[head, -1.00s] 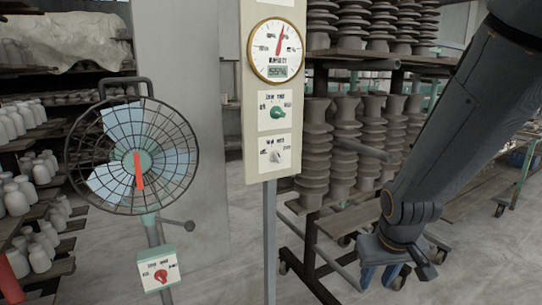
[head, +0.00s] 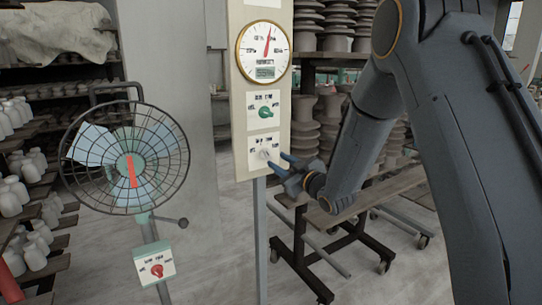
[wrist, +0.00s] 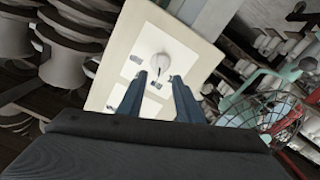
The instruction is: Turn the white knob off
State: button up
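The white knob (head: 265,154) sits on the lowest plate of a cream upright panel (head: 241,120). It also shows near the top middle of the wrist view (wrist: 162,64). Its pointer setting is too small to read. My gripper (head: 277,160) is open and empty, at the right edge of the panel, its two blue fingers pointing at the white knob. In the wrist view the gripper (wrist: 159,78) has its fingers apart, with the knob beyond the tips and roughly between them. I see no contact with the knob.
A green knob (head: 265,112) and a round dial (head: 264,52) are above the white knob. A caged fan (head: 125,158) with a red knob (head: 157,271) stands left. Shelves of white bottles (head: 14,112) and racks of grey stacked pieces (head: 335,25) stand around.

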aim_at(268, 155)
jog(key=shift+p+x, duration=0.7)
jog(key=shift+x, duration=2.45)
grip_shut()
